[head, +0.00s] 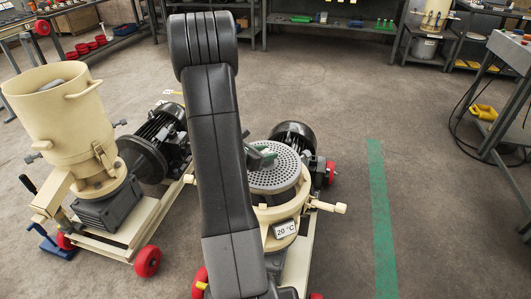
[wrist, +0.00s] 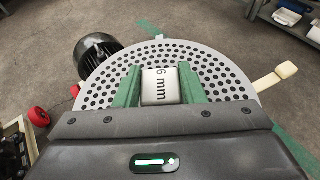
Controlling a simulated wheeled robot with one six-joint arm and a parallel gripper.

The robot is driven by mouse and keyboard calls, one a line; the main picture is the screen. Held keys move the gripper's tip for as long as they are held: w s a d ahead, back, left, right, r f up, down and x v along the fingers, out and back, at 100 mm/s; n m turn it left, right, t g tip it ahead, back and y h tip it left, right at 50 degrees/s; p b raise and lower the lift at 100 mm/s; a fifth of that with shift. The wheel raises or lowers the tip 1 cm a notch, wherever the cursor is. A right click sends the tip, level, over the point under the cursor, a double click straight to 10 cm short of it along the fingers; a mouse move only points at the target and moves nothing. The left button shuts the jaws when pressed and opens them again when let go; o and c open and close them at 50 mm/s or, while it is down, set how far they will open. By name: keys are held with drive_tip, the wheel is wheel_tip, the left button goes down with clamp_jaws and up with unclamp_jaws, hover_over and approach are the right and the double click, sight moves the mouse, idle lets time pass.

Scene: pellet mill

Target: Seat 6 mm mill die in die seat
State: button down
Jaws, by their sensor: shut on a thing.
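The 6 mm mill die is a round grey perforated disc (head: 275,172) at the cream mill in the head view. In the wrist view the disc (wrist: 215,75) fills the middle, with a raised block marked "6 mm" (wrist: 160,87) on it. My gripper (wrist: 160,88) has its green fingers shut on that block from both sides. In the head view my gripper (head: 260,156) is partly hidden by my arm. The die lies level at the top of the cream mill body (head: 275,222). The die seat is hidden under it, so I cannot tell whether the die is fully down.
A second cream mill with a hopper (head: 65,115) stands on a red-wheeled cart at left. A black motor (head: 294,140) sits behind the die. A cream clamp handle (wrist: 275,77) sticks out right of the mill. Benches line the back and right; the floor by the green stripe (head: 381,220) is clear.

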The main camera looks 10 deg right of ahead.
sight(266, 165)
drive_tip(key=shift+f, duration=0.1)
drive_tip(key=shift+f+b, duration=0.2)
drive_tip(key=shift+b, duration=0.15)
drive_tip(key=shift+f+b, duration=0.35)
drive_tip(key=shift+b, duration=0.05)
drive_tip(key=shift+f+b, duration=1.05)
drive_tip(key=shift+b, duration=0.3)
idle(0.7)
drive_tip(key=shift+f+b, duration=0.8)
drive_tip(key=shift+f, duration=0.2)
drive_tip(key=shift+f+b, duration=1.05)
drive_tip(key=shift+b, duration=0.3)
drive_tip(key=shift+f, duration=0.2)
drive_tip(key=shift+f+b, duration=1.45)
drive_tip(key=shift+b, duration=0.45)
